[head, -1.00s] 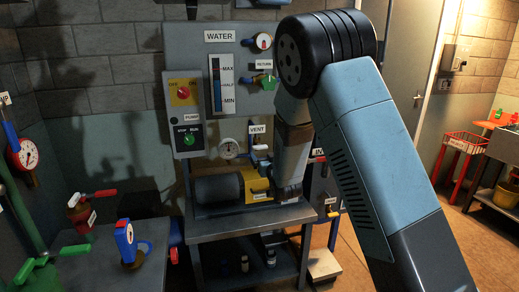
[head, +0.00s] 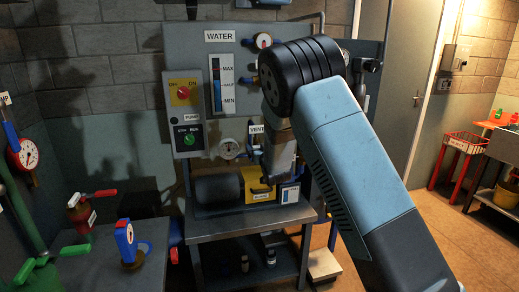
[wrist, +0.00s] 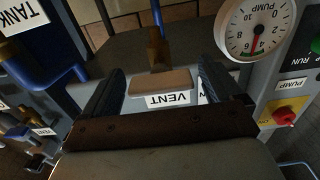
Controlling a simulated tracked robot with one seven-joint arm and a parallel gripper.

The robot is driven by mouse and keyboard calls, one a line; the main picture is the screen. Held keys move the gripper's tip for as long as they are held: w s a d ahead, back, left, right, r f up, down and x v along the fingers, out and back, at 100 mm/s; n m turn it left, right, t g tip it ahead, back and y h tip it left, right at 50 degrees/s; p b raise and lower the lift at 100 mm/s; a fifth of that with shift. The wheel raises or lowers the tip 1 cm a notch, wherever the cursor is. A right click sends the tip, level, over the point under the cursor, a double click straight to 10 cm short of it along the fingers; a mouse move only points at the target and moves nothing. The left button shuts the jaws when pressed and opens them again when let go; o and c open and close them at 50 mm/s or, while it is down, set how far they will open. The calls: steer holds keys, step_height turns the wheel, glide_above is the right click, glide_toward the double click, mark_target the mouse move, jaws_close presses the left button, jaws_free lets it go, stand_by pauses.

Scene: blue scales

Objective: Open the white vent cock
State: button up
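The vent cock shows in the wrist view as a pale block-shaped handle (wrist: 160,83) below a brass body (wrist: 155,48) on a blue pipe. The VENT label (wrist: 171,100) appears upside down beside it. My gripper (wrist: 160,74) is open, one finger on each side of the handle, with visible gaps. No firm contact shows. In the head view the VENT label (head: 257,129) is partly covered by my arm, and the cock handle is mostly hidden behind my wrist and gripper.
The pump gauge (wrist: 250,30) sits close beside the right finger in the wrist view. The panel carries the red switch (head: 183,92) and green PUMP switch (head: 189,138). The yellow and dark pump (head: 219,189) stands on the bench below. A TANK label (wrist: 20,15) and blue pipes lie left in the wrist view.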

steer(key=c, duration=1)
steer(key=shift+n, duration=0.4)
steer(key=n, duration=0.3)
steer(key=shift+n, duration=0.4)
steer(key=n, duration=0.4)
steer(key=shift+n, duration=0.3)
steer(key=n, duration=0.4)
steer(key=shift+s+a, duration=0.1)
steer(key=shift+a, duration=0.05)
steer(key=n, duration=0.4)
steer(key=shift+f+n, duration=0.15)
steer(key=shift+n, duration=0.45)
steer(key=shift+f, duration=0.1)
